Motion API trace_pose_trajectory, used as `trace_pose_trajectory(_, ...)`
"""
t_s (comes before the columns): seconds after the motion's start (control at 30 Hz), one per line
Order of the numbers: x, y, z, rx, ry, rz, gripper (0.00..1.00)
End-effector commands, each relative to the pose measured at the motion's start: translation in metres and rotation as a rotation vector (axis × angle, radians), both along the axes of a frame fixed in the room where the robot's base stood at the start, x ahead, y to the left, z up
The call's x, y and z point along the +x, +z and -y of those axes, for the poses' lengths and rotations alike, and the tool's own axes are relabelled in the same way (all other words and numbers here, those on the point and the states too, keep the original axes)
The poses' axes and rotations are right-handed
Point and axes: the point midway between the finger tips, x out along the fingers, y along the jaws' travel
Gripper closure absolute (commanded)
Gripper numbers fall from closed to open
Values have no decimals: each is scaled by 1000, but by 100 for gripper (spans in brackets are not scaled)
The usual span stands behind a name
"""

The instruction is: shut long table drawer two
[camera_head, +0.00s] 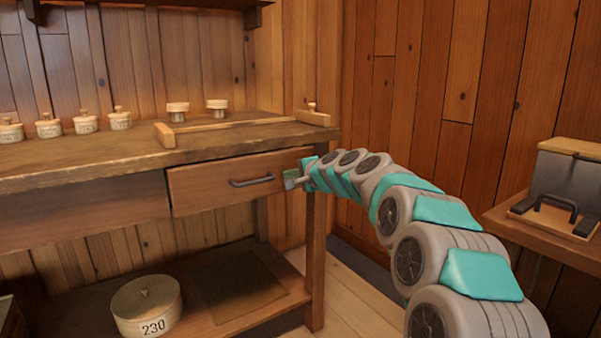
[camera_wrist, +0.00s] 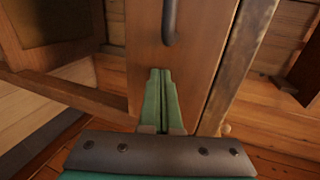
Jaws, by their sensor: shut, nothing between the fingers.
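The long table (camera_head: 90,160) has a wooden drawer (camera_head: 205,185) on its right side, with a dark bar handle (camera_head: 252,181). The drawer front appears to stand slightly proud of the table frame; the exact gap is hard to tell. My gripper (camera_head: 288,182) is at the right end of the drawer front, right of the handle. In the wrist view, its green fingers (camera_wrist: 160,75) are together and empty, pointing along the drawer front (camera_wrist: 195,60) toward the handle (camera_wrist: 169,22). Whether the fingertips touch the front I cannot tell.
Several lidded pots (camera_head: 85,122) and a wooden frame piece (camera_head: 235,127) stand on the tabletop. A round box marked 230 (camera_head: 147,306) sits on the lower shelf. A side table with a grey box (camera_head: 565,180) is at the right.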

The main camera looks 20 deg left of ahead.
Motion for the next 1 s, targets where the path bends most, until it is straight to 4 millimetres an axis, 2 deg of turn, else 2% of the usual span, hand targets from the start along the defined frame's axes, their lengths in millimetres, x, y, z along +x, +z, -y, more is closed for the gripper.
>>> trace_pose_trajectory(0.2, 19, 3, -22, -1, 0, 1, 100)
trace_pose_trajectory(0.4, 28, 1, -33, -1, 0, 2, 100)
trace_pose_trajectory(1.0, 31, 4, -36, 7, -5, 9, 100)
